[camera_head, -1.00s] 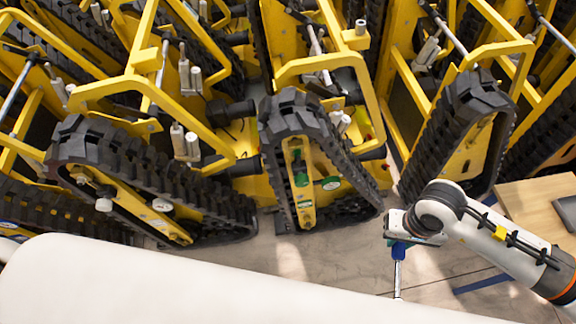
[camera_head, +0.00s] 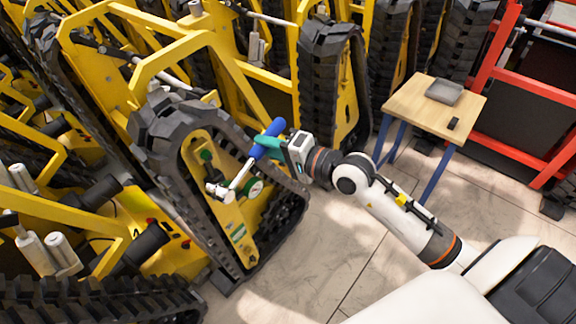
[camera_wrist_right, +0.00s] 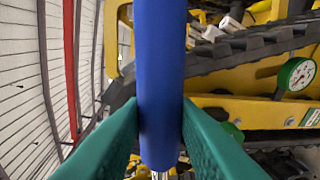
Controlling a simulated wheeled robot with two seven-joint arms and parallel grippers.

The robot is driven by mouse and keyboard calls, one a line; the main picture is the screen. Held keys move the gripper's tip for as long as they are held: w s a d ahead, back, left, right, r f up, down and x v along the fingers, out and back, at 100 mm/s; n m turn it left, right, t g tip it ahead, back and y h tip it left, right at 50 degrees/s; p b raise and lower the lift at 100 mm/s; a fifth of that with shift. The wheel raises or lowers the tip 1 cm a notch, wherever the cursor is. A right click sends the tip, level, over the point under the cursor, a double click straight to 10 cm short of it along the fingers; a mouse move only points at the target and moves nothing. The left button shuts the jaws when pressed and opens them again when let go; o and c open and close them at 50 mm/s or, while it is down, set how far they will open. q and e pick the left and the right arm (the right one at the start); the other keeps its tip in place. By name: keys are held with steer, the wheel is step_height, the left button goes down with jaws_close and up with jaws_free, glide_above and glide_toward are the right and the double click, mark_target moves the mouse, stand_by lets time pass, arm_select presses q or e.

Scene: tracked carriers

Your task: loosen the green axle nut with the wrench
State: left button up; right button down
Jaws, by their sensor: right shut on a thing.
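My right gripper (camera_head: 270,144) is shut on the blue handle of the wrench (camera_head: 243,174). In the right wrist view the blue handle (camera_wrist_right: 160,75) runs between the two green fingers. The wrench's silver shaft slants down-left, and its head lies over the yellow side plate of a tracked carrier (camera_head: 205,130). A green round part (camera_head: 207,155), perhaps the axle nut, shows above the wrench head. I cannot tell whether the head touches a nut. Another green part (camera_wrist_right: 233,131) shows in the right wrist view. My left gripper is not in view.
A green-rimmed dial gauge (camera_head: 255,188) sits on the side plate beside the wrench shaft. A small wooden table (camera_head: 400,103) with a grey tray (camera_head: 444,91) stands to the right, before a red frame (camera_head: 500,70). Floor is free between carrier and table. More carriers crowd the left.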

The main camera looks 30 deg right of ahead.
arm_select(q)
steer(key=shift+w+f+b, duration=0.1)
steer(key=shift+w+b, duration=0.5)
steer(key=shift+b, duration=0.15)
arm_select(e)
steer(key=d+t, duration=0.1)
steer(key=d, duration=0.1)
steer(key=d+m+t+h, duration=0.1)
steer(key=d, duration=0.1)
steer(key=shift+d+t, duration=0.3)
steer(key=shift+d, duration=0.05)
